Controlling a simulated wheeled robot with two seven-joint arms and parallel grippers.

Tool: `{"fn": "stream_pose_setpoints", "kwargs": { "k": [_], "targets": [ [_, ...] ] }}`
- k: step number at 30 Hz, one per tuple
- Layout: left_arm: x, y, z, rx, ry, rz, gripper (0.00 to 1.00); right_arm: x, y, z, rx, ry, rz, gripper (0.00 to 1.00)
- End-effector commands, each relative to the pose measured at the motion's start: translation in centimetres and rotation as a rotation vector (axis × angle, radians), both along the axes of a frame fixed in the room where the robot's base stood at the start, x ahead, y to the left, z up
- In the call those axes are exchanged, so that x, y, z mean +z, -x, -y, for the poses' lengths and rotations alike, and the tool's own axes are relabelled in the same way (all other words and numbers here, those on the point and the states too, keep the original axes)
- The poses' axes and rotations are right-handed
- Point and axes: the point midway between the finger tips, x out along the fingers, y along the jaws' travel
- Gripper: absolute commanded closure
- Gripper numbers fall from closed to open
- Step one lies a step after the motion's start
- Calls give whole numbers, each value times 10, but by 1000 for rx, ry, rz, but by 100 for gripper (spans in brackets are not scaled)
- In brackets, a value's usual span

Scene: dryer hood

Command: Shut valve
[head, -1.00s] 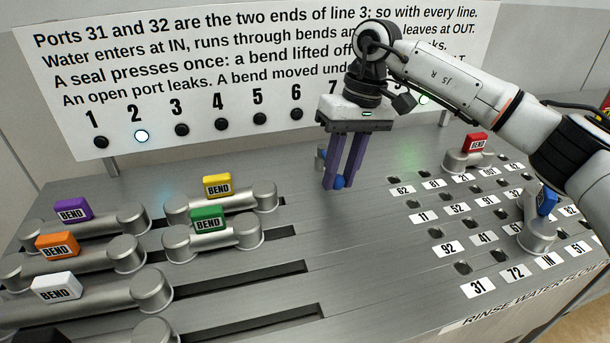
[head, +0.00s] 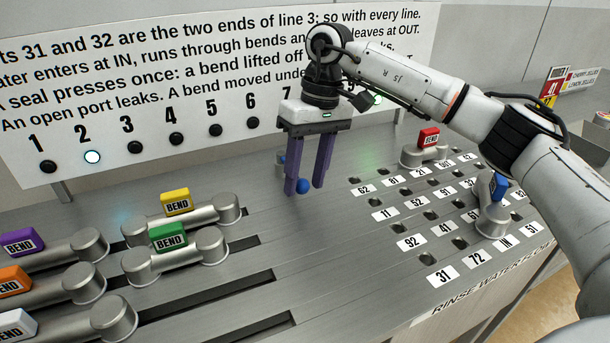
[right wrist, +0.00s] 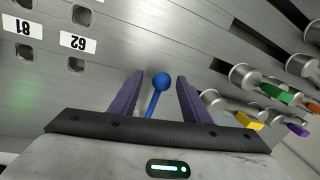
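The valve is a small lever with a blue ball knob (head: 303,187) at the back middle of the metal deck, with a grey mount (head: 281,165) beside it. In the right wrist view its blue rod and ball (right wrist: 161,81) stand between my fingers, with space on both sides. My right gripper (head: 304,190) is open, pointing down, its two purple fingers straddling the lever. I see no clear contact. The left finger hides part of the lever in the head view. My left gripper is out of view.
Yellow (head: 177,202) and green (head: 169,237) bends, with several others, lie left beside dark slots. Numbered ports lie right, with a red bend (head: 429,137) and a blue bend (head: 498,186). Behind stands a sign (head: 215,75) with lamp 2 lit. Bare deck lies between.

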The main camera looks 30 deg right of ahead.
Motion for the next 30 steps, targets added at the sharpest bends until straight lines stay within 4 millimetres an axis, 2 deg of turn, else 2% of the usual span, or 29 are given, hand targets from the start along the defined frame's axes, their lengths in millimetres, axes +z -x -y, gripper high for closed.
{"fn": "stream_pose_setpoints", "kwargs": {
  "k": [5,8,15,21,25,30],
  "targets": [
    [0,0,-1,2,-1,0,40,3,0,0,1,-1,0,57],
    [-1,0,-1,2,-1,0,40,14,-1,2,1,-1,2,57],
    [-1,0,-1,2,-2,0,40,60,-2,11,-1,-1,4,57],
    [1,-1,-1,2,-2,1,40,91,-2,17,0,-1,1,57],
    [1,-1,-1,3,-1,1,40,100,-2,19,1,0,0,57],
    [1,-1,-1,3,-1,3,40,101,-2,20,0,0,-1,57]
  ]
}}
